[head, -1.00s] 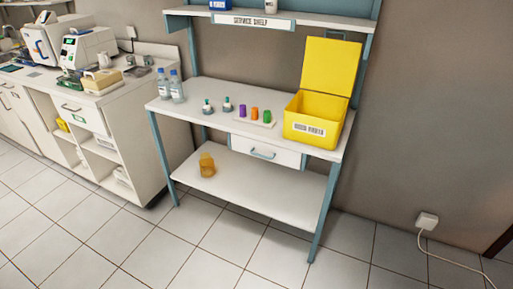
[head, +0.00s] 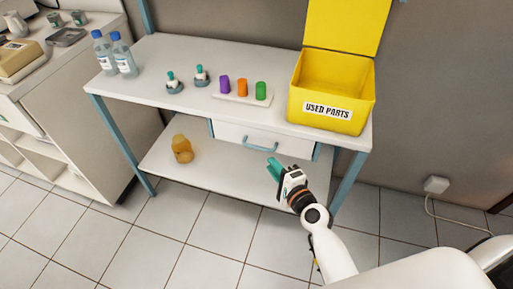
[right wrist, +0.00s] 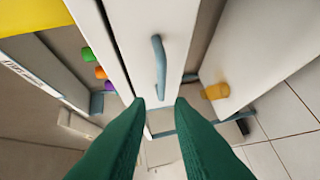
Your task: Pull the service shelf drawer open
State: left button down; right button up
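The white drawer (head: 232,132) sits under the service shelf's worktop and looks shut, its front flush with the blue frame. Its blue bar handle (head: 260,148) runs across the front. My right gripper (head: 272,168) is in front of and a little below the handle, apart from it. In the right wrist view the handle (right wrist: 159,66) lies ahead of the gap between the two green fingertips (right wrist: 161,103). The fingers are apart with nothing between them. The drawer front (right wrist: 140,40) also fills the middle of that view. My left gripper is not in view.
On the worktop (head: 190,50) stand two bottles (head: 115,54), small fittings, a rack of coloured cylinders (head: 242,90) and a yellow bin (head: 330,95). An amber bottle (head: 182,149) is on the lower shelf (head: 215,171). A blue leg (head: 349,180) stands right of the drawer. Floor in front is clear.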

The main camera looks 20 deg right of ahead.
aim_at(256, 146)
jog(key=x, duration=1.1)
jog(key=shift+f+b, duration=0.1)
jog(key=shift+b, duration=0.25)
jog(key=shift+s, duration=0.1)
grip_shut()
